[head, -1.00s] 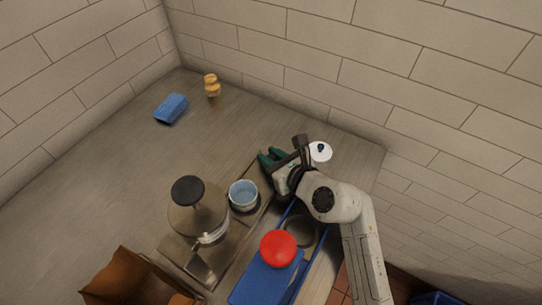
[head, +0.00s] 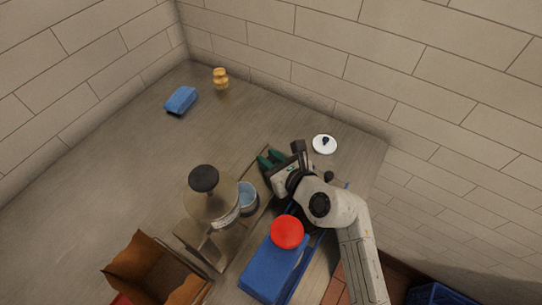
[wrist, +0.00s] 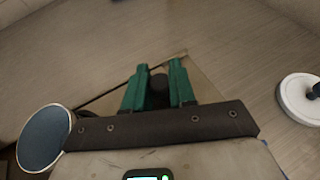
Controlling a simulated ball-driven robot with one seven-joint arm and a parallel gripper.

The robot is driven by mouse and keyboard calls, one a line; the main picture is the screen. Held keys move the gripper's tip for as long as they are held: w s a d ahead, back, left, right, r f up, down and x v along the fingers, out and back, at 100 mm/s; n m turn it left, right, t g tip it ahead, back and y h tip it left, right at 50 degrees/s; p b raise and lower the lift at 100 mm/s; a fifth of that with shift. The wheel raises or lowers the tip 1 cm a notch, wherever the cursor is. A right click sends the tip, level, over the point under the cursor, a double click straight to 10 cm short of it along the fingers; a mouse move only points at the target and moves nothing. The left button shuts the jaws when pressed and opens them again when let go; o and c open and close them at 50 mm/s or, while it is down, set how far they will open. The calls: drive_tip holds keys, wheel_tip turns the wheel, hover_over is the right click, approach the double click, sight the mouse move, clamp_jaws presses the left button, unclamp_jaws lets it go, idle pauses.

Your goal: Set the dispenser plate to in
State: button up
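I cannot pick out the dispenser plate for certain. In the wrist view, a tan flat plate (wrist: 205,88) with a dark edge lies below my gripper (wrist: 158,67). A dark round knob (wrist: 158,86) shows between the green fingers. The fingers are apart; whether they touch the knob I cannot tell. In the head view my gripper (head: 271,160) is at the far end of the metal tray (head: 258,168), beyond the light blue cup (head: 248,192). My wrist and arm hide part of the area beneath.
A glass kettle (head: 210,208) with a black lid stands left of the cup. A blue box (head: 268,270) with a red round top (head: 287,232) is nearer. A white lid (head: 324,146) lies right of the gripper. A brown open box (head: 150,265) stands front left. The back-left counter is mostly clear.

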drive_tip(key=o, duration=0.4)
drive_tip(key=v, duration=1)
drive_tip(key=shift+s+d+r, duration=0.1)
drive_tip(key=shift+s+d, duration=0.15)
drive_tip(key=shift+s, duration=0.05)
